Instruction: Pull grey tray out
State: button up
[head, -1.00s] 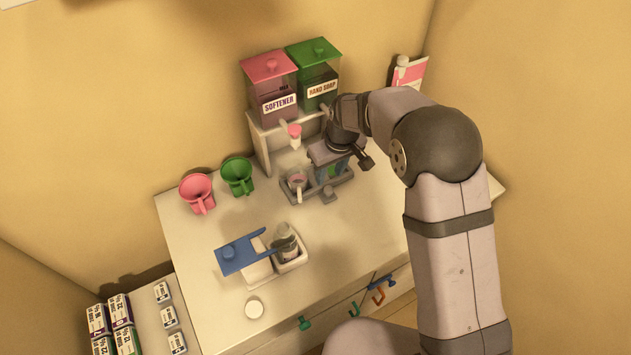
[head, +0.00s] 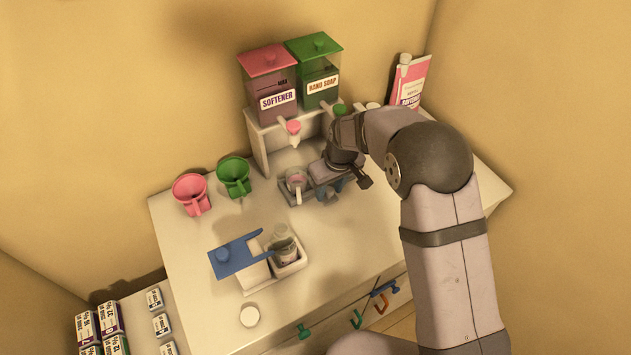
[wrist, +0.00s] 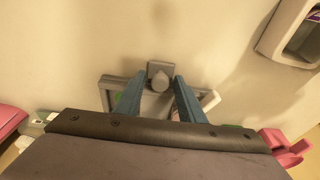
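The grey tray (head: 285,197) lies on the counter below the dispensers, with a clear cup (head: 297,179) standing in its left part. Its right part is hidden behind my gripper in the head view. In the wrist view the tray's rim (wrist: 106,84) shows behind my fingers, and its grey knob (wrist: 159,77) is on the near side. My gripper (wrist: 158,80) points down with its two blue fingers apart, one on each side of the knob. A gap seems to show between the knob and each finger. The gripper also shows in the head view (head: 331,190).
The pink softener dispenser (head: 270,85) and green hand soap dispenser (head: 318,75) stand on a white stand behind the tray. Pink (head: 191,194) and green (head: 234,177) funnels stand left. A white container (head: 291,263) with a jar is in front. Counter between tray and container is clear.

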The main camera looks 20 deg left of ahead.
jog(key=c, duration=0.8)
jog(key=shift+s+d+b, duration=0.4)
jog(key=shift+s+d, duration=3.75)
jog(key=o, duration=0.8)
